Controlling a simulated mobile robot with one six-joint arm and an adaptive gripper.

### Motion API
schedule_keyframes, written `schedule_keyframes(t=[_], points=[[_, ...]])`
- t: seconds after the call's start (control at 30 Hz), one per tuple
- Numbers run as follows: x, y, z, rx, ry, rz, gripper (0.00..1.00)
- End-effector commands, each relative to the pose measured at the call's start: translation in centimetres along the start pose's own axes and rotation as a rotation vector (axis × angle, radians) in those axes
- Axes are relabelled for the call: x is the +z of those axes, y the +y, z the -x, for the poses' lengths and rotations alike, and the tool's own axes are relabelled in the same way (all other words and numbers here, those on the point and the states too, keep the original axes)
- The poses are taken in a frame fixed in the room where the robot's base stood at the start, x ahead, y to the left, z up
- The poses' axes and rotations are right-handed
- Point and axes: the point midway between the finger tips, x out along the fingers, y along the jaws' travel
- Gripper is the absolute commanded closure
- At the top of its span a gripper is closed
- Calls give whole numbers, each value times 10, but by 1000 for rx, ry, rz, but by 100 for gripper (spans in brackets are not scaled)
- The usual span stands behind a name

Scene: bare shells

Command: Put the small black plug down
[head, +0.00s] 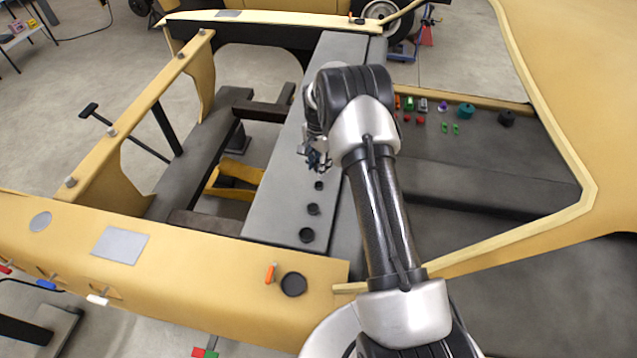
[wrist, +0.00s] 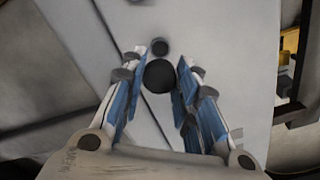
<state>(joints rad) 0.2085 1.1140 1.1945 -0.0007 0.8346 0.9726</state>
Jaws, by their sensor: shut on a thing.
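The small black plug (wrist: 160,76) is a round dark disc between the fingertips in the wrist view. My gripper (wrist: 161,66) has blue-lined fingers and is shut on the plug, above the grey panel. In the head view my gripper (head: 318,163) hangs over the long grey panel (head: 290,190); the plug cannot be made out there. A smaller dark round spot (wrist: 160,47) lies on the panel just beyond the fingertips. The gap between the plug and the panel cannot be judged.
Three dark round pieces or openings run along the panel, at the near end (head: 306,235), middle (head: 313,209) and far end (head: 319,185). A black disc (head: 293,285) and an orange-handled item (head: 270,272) are on the yellow shell. Small coloured parts (head: 422,104) sit right of my arm.

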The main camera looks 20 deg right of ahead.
Motion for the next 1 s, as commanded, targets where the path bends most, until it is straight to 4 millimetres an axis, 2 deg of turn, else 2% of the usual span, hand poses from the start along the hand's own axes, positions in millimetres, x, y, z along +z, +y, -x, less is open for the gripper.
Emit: schedule_keyframes(t=[0.03,0.1,0.33,0.57,1.0], points=[[0,0,-14,1,-1,0,91],[0,0,-23,0,0,1,91],[0,0,-38,0,0,1,91],[0,0,-72,0,0,1,91],[0,0,-78,-1,1,1,91]])
